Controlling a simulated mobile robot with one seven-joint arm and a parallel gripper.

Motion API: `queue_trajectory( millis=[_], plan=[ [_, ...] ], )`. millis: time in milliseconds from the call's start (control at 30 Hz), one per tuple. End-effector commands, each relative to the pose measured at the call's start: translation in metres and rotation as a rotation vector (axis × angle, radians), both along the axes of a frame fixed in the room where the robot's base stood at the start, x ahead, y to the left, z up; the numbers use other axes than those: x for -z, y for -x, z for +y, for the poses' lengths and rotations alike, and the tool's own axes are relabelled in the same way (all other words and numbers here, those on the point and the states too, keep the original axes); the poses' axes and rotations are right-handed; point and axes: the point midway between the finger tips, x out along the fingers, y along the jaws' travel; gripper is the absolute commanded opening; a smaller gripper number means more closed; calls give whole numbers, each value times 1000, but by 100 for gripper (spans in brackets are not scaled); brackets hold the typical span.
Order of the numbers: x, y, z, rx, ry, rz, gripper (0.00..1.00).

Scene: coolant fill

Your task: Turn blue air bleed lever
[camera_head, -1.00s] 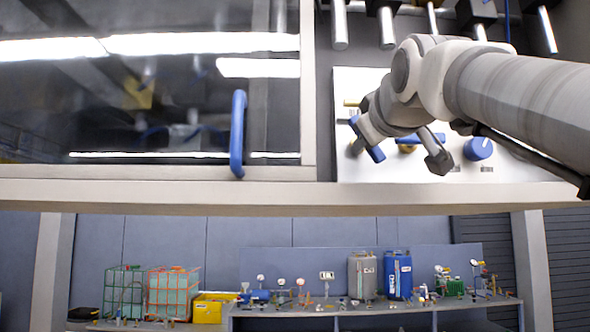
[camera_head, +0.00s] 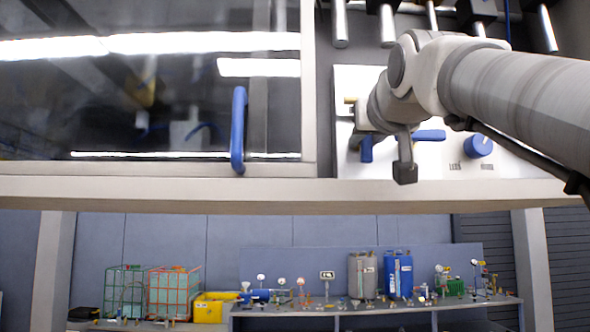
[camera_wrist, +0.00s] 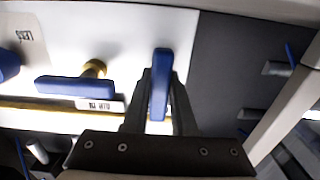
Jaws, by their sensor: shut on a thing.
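A blue lever (camera_wrist: 161,65) stands between the two dark fingers of my gripper (camera_wrist: 160,82) in the wrist view, and the fingers are shut on it. It points straight up in that view. In the head view its blue end (camera_head: 366,149) hangs about vertical below my wrist, which hides its pivot. A second blue lever (camera_wrist: 75,87) with a brass stem is left of the held one and lies nearly level; it also shows in the head view (camera_head: 430,135). I cannot read which label names the air bleed lever.
The levers are on a white panel (camera_head: 440,163). A blue round knob (camera_head: 478,146) is at the right on it. A glass door with a blue handle (camera_head: 238,130) is to the left. A pale ledge (camera_head: 280,196) runs below. Metal rods hang above the panel.

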Motion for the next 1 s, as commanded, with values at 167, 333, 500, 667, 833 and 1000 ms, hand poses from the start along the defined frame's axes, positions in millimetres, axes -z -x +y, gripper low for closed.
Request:
queue_trajectory(
  millis=[167, 333, 500, 667, 833, 1000],
  plan=[
    [0, 0, 0, -1, -7, 0, 0],
    [0, 0, 0, -1, -7, -1, 0],
    [0, 0, 0, -1, -6, -1, 47],
    [0, 0, 0, -1, -5, -1, 55],
    [0, 1, 0, 0, -5, -1, 55],
    [1, 14, 0, 0, -5, -3, 55]
  ],
)
